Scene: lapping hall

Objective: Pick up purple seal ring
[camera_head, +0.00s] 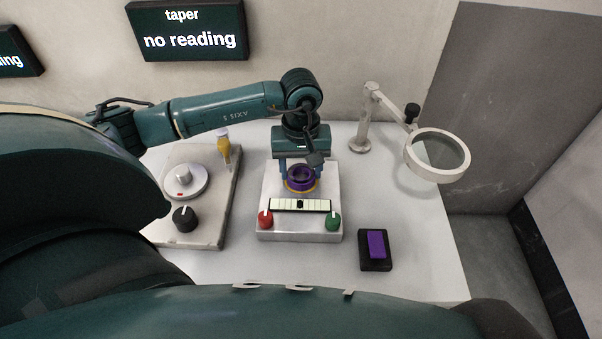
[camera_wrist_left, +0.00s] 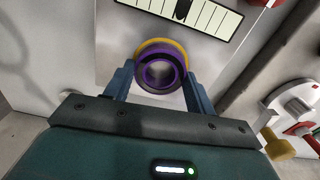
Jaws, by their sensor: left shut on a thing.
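The purple seal ring (camera_head: 301,176) is at the back middle of a pale box-like instrument (camera_head: 271,220), with a yellow ring (camera_head: 289,186) around or under it. My left gripper (camera_head: 300,173) reaches down from above with its blue fingers on either side of the ring. In the left wrist view the purple ring (camera_wrist_left: 160,72) sits between the two fingertips (camera_wrist_left: 160,75), and the gripper is shut on it. The yellow ring (camera_wrist_left: 160,44) shows just beyond it. I cannot tell whether the purple ring is lifted clear. My right gripper is not in view.
The instrument has a scale strip, a red knob (camera_head: 265,220) and a green knob (camera_head: 333,221). A unit with a black knob (camera_head: 185,218) stands left. A magnifier (camera_head: 438,155) stands right, and a purple block (camera_head: 377,244) lies on a black pad. The table's right front is clear.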

